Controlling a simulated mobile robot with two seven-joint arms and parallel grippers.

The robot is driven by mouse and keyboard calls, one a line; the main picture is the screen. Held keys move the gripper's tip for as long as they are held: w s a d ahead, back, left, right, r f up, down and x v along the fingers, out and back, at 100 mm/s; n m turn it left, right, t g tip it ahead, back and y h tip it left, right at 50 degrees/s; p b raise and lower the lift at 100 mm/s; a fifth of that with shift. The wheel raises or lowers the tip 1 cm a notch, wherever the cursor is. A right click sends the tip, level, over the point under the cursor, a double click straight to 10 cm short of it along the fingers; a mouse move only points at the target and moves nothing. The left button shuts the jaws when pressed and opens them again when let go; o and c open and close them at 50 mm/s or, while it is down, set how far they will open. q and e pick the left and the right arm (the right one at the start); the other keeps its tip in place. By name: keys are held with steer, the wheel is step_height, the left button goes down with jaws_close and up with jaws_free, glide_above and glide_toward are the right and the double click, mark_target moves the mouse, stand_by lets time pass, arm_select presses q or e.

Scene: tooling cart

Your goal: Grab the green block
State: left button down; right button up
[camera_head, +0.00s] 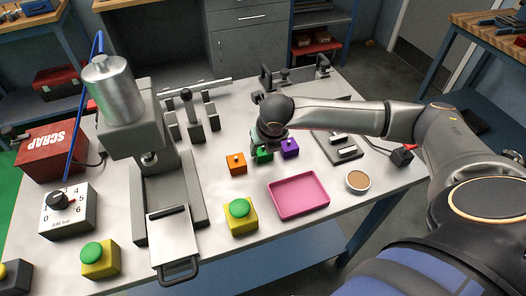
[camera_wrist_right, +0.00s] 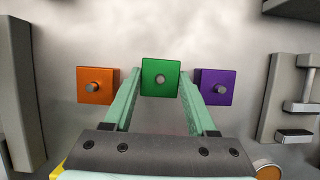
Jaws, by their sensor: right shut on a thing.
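The green block (camera_head: 263,155) stands on the pale worktop between the orange block (camera_head: 236,164) and the purple block (camera_head: 289,148). My right gripper (camera_head: 264,146) reaches down over the green block from above and partly hides it in the head view. The orange block (camera_wrist_right: 97,86) and purple block (camera_wrist_right: 213,86) stand on either side, just outside the fingers. My left gripper is out of view.
A pink tray (camera_head: 299,212) and a round cup (camera_head: 358,181) lie toward the front. A yellow box with a green button (camera_head: 240,217) stands left of the tray. A press (camera_head: 122,110) fills the left side. Metal fixtures (camera_head: 340,148) stand at the right.

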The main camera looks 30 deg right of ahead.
jaws_close()
steer(key=shift+r, duration=0.2)
